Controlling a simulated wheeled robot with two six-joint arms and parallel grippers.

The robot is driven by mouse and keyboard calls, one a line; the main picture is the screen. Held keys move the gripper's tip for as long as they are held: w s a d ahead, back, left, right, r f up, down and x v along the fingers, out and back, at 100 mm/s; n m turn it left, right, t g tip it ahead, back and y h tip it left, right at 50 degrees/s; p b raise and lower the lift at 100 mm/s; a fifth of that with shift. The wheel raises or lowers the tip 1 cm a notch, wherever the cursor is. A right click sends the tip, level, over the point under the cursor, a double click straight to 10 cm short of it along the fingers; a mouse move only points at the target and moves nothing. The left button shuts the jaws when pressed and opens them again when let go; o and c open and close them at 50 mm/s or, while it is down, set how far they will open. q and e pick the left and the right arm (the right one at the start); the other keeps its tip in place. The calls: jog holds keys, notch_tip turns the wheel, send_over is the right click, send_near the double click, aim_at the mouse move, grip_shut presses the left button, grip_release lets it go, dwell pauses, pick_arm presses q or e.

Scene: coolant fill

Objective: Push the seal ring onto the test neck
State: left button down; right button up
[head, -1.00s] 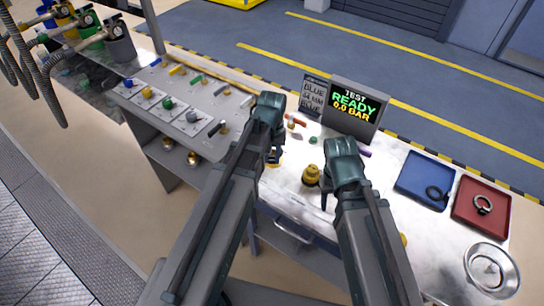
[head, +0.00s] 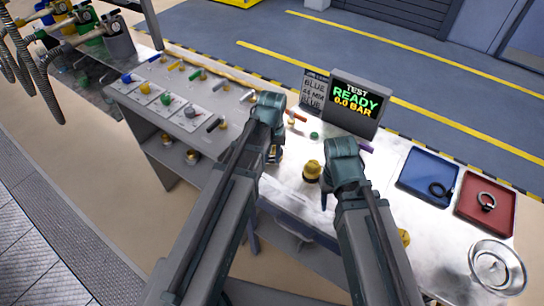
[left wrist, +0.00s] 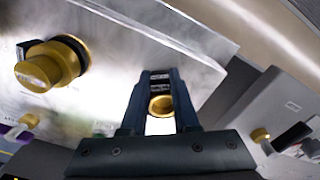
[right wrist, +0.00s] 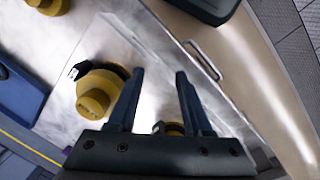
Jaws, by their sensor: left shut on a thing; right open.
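A gold neck (head: 312,172) stands upright on the bench between my grippers. It also shows in the left wrist view (left wrist: 40,66) and the right wrist view (right wrist: 95,97), with a black ring around its base and a small black block beside it. My left gripper (head: 273,155) is shut, left of the neck. A small dark piece (left wrist: 160,84) sits between its fingertips, with a round gold part (left wrist: 161,105) showing between the fingers; I cannot tell exactly what is held. My right gripper (head: 326,196) is open beside the neck, with nothing between its fingers (right wrist: 160,74).
A blue tray (head: 410,184) holds a black ring (head: 440,190); a red tray (head: 474,214) holds a grey ring (head: 487,201). A round metal dish (head: 497,266) stands front right. The test display (head: 357,104) reads READY, 0.0 BAR. Coloured valves line the bench's left part.

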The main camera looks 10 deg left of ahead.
aim_at(272, 157)
pick_arm(q)
jog(key=shift+f+b, duration=0.7)
jog(key=shift+f, duration=0.05)
jog(key=c, duration=0.6)
grip_release()
jog(key=shift+r, duration=0.15)
notch_tip(272, 157, up, 14)
jog(key=p, duration=1.4)
jog(key=shift+f, duration=0.2)
jog(key=shift+f, duration=0.1)
jog(key=s+d+f+m+y+b, duration=0.1)
jog(key=s+d+f+m+b, duration=0.4)
jog(key=s+d+f+b, duration=0.3)
jog(key=s+b, duration=0.1)
jog(key=s, duration=0.3)
jog(key=shift+d+f+m, duration=0.3)
jog(key=shift+d+m, duration=0.1)
